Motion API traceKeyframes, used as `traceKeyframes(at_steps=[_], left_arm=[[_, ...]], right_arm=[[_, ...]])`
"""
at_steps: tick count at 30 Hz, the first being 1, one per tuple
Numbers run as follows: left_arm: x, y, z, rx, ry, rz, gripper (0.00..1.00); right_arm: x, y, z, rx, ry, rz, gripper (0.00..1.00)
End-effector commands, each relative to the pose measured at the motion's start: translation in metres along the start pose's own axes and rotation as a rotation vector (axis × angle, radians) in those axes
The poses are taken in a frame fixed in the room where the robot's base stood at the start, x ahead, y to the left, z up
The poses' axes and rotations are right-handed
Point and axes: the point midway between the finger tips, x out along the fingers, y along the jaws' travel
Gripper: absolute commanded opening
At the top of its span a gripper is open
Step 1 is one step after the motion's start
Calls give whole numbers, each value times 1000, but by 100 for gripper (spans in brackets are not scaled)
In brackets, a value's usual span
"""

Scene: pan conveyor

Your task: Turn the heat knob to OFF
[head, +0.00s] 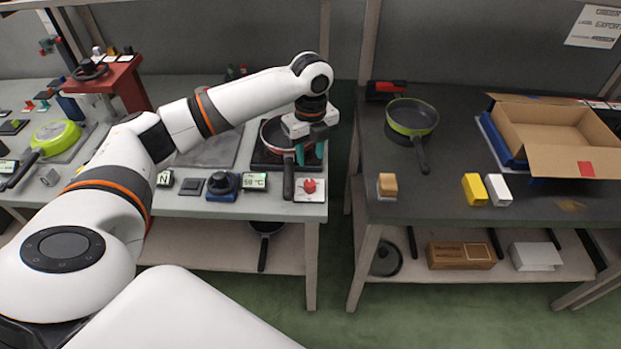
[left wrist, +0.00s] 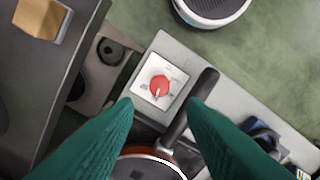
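The heat knob (head: 310,186) is a red knob on a white square plate at the right front corner of the left table. It also shows in the left wrist view (left wrist: 160,84), with a pale pointer line toward the bottom of the picture; the plate's markings are too small to read. My left gripper (head: 309,153) is above the table, over the pan and behind the knob. In the left wrist view its teal fingers (left wrist: 160,103) are spread apart with nothing held, and the knob lies just beyond their tips. My right gripper is out of view.
An orange-rimmed pan (head: 273,137) stands on a burner under my gripper; its dark handle (head: 288,178) runs forward just left of the knob. A display (head: 255,181) reads about 59 °C. A blue dial (head: 222,184) sits further left. A gap separates the right table (head: 440,190).

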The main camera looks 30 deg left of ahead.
Motion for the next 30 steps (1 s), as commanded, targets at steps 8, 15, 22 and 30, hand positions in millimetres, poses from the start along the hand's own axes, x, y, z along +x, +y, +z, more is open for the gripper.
traceKeyframes(at_steps=[8,15,22,30], left_arm=[[57,0,1,0,0,-3,38],[90,0,0,-2,1,0,38],[98,0,0,-1,2,2,38],[98,0,0,-1,2,2,23]], right_arm=[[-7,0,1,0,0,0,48],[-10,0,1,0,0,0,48],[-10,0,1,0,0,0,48],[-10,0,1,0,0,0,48]])
